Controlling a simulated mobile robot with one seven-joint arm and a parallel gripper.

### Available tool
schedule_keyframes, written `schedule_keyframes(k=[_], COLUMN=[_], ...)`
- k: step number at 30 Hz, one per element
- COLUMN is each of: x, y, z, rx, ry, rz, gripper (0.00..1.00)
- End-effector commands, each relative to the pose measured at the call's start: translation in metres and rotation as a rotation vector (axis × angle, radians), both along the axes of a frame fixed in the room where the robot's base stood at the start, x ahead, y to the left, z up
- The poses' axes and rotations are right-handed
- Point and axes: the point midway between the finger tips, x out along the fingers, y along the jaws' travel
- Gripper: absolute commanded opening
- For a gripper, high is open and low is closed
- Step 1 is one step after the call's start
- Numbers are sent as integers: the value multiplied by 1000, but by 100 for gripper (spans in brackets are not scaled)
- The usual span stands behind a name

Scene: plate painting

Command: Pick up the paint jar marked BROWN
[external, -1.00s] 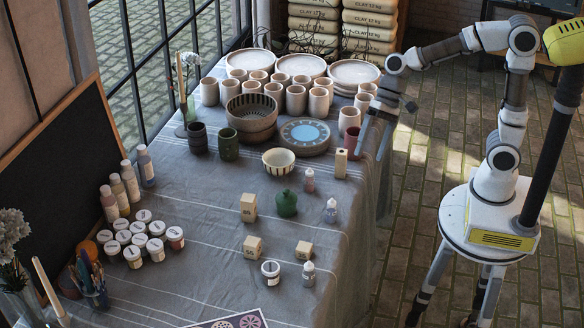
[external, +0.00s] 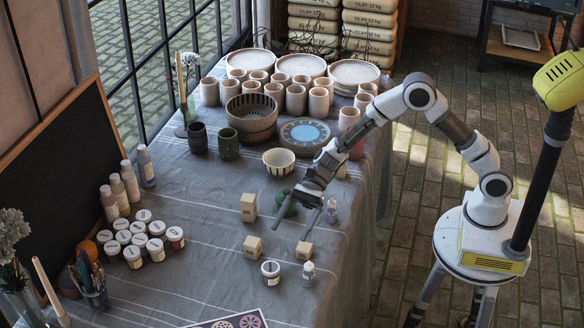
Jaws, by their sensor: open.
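A group of small paint jars with white lids (external: 140,238) stands at the left of the table. The lid marks are too small to read, so I cannot tell which is BROWN; one jar at the group's right edge (external: 176,240) has a reddish-brown body. My gripper (external: 292,222) is open and empty above the table's right part, fingers pointing down. It is well to the right of the jar group and partly hides the green lidded pot (external: 283,207).
Bowls (external: 278,161), cups and plates crowd the back. Tall bottles (external: 131,184) and a brush cup (external: 92,288) flank the jars. Bare cloth (external: 205,225) lies between jars and blocks.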

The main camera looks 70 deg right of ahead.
Motion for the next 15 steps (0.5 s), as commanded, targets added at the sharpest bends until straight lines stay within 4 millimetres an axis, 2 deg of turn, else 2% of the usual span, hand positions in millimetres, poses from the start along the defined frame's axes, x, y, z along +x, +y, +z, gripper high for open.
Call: schedule_keyframes(k=[9,15], x=[11,18], y=[63,93], z=[-29,-41], rx=[-1,-2], ry=[-1,-2], rz=[7,5], gripper=[96,96])
